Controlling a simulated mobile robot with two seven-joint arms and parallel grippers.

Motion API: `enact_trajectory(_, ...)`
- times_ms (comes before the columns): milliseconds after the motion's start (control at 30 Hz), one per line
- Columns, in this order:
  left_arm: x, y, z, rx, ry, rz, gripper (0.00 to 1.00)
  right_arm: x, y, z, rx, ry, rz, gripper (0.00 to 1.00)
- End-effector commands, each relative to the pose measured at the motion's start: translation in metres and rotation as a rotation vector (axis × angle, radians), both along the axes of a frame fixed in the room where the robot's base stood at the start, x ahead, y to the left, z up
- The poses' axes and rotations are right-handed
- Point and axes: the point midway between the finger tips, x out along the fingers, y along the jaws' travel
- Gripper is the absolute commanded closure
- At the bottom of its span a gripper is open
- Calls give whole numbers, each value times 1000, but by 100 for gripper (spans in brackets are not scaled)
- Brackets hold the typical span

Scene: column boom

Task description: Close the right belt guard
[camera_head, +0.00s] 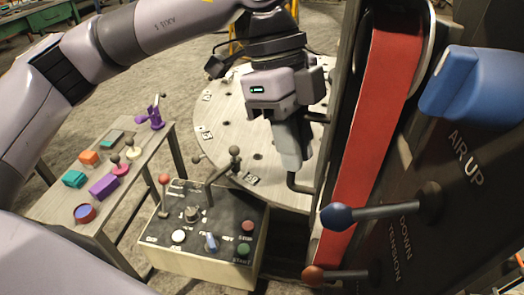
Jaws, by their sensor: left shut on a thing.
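A red belt (378,110) runs up the machine at right inside a dark frame. A dark upright panel (345,75) stands along the belt's left side; it looks like the belt guard, but how far it is open I cannot tell. A dark bent handle (302,188) sticks out to the left near the panel's lower part. My left gripper (294,165) comes down from above, and its fingers are shut at this handle, hiding its upper part. My right gripper is out of view.
A round perforated table (228,130) stands behind the gripper. A control box (205,230) with buttons and levers is below it. Blue-knobbed (338,215) and red-knobbed (314,276) levers and a large blue handle (470,85) jut from the machine. A side bench (60,208) holds small parts.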

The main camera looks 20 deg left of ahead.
Motion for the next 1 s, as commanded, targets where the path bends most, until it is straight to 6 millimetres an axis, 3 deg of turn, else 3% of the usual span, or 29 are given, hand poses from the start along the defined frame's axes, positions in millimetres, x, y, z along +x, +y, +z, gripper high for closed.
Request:
enact_trajectory(200,-7,-1,3,1,8,-24,100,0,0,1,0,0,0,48)
enact_trajectory(233,-7,-1,3,1,8,-24,80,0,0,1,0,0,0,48)
enact_trajectory(300,-6,-1,3,0,7,-23,62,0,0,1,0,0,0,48)
enact_trajectory(667,-3,2,7,-2,5,-12,62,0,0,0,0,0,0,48)
enact_trajectory(1000,3,22,55,-8,2,-13,62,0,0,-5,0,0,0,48)
